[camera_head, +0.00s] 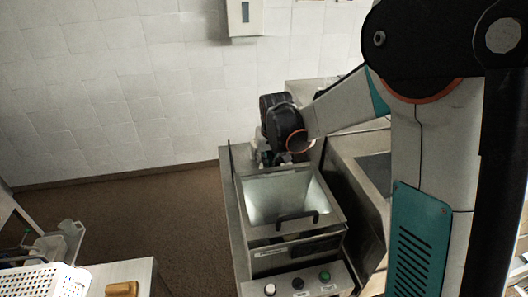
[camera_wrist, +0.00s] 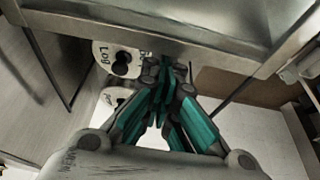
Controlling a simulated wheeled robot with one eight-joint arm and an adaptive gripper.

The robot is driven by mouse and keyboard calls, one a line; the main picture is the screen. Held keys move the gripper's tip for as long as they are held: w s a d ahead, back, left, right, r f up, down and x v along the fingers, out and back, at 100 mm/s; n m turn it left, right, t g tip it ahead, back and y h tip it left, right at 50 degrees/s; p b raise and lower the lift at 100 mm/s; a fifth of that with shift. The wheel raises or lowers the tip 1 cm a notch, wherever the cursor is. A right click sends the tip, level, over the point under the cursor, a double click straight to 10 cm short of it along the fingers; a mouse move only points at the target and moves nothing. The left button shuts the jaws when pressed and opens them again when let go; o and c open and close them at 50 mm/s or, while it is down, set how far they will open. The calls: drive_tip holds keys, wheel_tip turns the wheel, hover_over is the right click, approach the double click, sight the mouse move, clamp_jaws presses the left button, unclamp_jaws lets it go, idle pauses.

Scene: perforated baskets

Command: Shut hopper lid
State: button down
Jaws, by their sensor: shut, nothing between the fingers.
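The metal hopper (camera_head: 252,218) stands at the centre of the head view, with its pale sloped inside visible. A dark handle (camera_head: 297,216) shows at its front edge. I cannot tell whether a clear lid covers the top or how far any lid is open. My gripper (camera_head: 268,158) is at the hopper's back edge, partly hidden by my wrist. In the wrist view, its teal-padded fingers (camera_wrist: 165,80) are together and empty, close to a metal edge (camera_wrist: 190,52). Whether they touch it is unclear.
Knobs (camera_head: 298,283) line the hopper's front panel. A metal unit (camera_head: 345,175) stands close on the right. A white perforated basket (camera_head: 45,281) and a brown block (camera_head: 122,288) are at lower left. Open floor (camera_head: 130,215) lies left. A wall box (camera_head: 244,18) hangs behind.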

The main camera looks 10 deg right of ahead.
drive_tip(key=shift+s, duration=1.2)
drive_tip(key=shift+s+f, duration=0.1)
